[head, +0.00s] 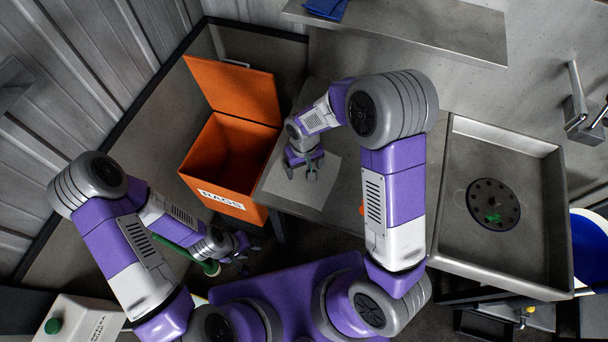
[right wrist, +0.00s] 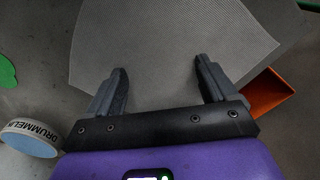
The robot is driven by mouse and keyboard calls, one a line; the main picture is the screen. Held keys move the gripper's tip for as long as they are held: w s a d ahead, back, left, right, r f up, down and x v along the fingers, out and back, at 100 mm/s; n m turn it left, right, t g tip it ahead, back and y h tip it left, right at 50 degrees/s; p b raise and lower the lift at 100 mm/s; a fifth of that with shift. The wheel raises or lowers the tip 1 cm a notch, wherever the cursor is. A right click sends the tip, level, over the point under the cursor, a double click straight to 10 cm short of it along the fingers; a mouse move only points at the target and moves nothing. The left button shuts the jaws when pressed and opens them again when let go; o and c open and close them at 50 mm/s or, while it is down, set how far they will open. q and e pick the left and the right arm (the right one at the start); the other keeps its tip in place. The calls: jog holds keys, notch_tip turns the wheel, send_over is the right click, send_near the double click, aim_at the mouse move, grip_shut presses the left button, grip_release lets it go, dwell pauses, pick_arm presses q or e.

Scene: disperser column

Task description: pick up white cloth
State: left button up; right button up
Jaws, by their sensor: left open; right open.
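The white cloth (head: 303,190) lies flat on the grey bench, left of the sink. It also fills much of the right wrist view (right wrist: 170,45), looking pale grey and finely textured. My right gripper (head: 312,172) is over the cloth, pointing down at it. In the right wrist view the two dark fingers (right wrist: 163,88) are apart with only cloth showing between them. I cannot tell whether the fingertips touch it. My left gripper (head: 245,253) is low at the lower left of the head view, open, away from the cloth, near a green handle-like object (head: 178,248).
An orange bin (head: 223,197) labelled RAGS stands open left of the bench; its corner shows in the right wrist view (right wrist: 268,92). A metal sink (head: 545,240) is at right. A round labelled lid (right wrist: 32,138) lies near the cloth. A shelf (head: 420,25) overhangs the back.

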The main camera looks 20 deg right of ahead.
jog(key=shift+f, duration=0.2)
dwell(0.3)
jog(key=shift+s, duration=0.1)
grip_shut()
dwell(0.8)
notch_tip(320, 180, up, 12)
jog(key=p, duration=0.8)
jog(key=shift+p, duration=0.35)
jog(key=shift+f, duration=0.1)
